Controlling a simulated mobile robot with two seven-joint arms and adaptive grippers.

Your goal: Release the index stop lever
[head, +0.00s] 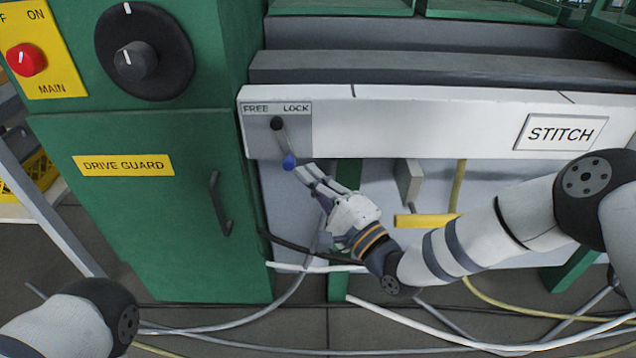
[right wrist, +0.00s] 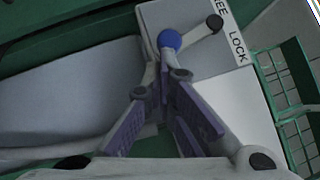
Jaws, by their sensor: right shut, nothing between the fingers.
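The knob also shows in the right wrist view (right wrist: 169,40). My right gripper (head: 299,173) is shut and empty, its fingertips right at the knob from the lower right. In the right wrist view the fingertips (right wrist: 160,65) overlap the knob's near side; I cannot tell whether they touch. My left gripper is out of view.
A green cabinet with a DRIVE GUARD door (head: 140,200) and black handle (head: 220,203) stands left of the lever. A STITCH plate (head: 560,132) is on the rail at right. A yellow bar (head: 424,220) juts out below the rail. Cables lie on the floor.

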